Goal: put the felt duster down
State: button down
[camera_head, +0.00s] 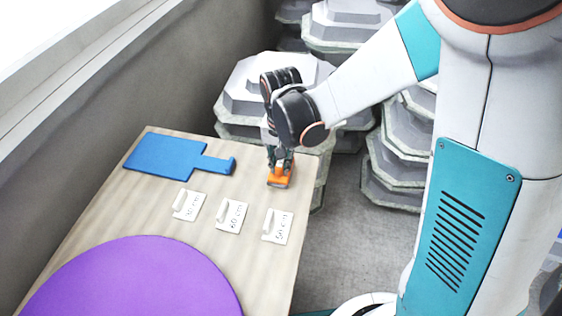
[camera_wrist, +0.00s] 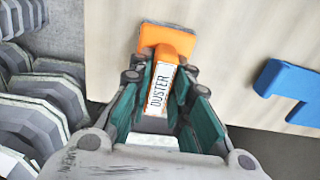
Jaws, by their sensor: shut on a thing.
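The felt duster (camera_head: 280,178) is orange. In the wrist view the duster (camera_wrist: 168,40) shows a white label reading "DUSTER" on its handle and a grey edge at its far end. My gripper (camera_head: 276,158) points down over the far right corner of the wooden table. In the wrist view my gripper (camera_wrist: 160,105) has its teal-padded fingers on either side of the duster's handle, shut on it. The duster is at or just above the table top (camera_head: 150,205); I cannot tell whether it touches.
A blue paddle-shaped thing (camera_head: 165,156) lies left of the duster. Three white labelled tags (camera_head: 232,216) lie in front, the right one reading "50 cm". A large purple disc (camera_head: 140,285) covers the near table. Stacked grey moulds (camera_head: 255,85) stand beyond the table's far edge.

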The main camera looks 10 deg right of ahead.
jog(key=shift+f, duration=0.2)
jog(key=c, duration=1.5)
grip_release()
jog(key=shift+r, duration=0.1)
notch_tip(320, 180, up, 12)
jog(key=p, duration=0.8)
jog(key=shift+r, duration=0.15)
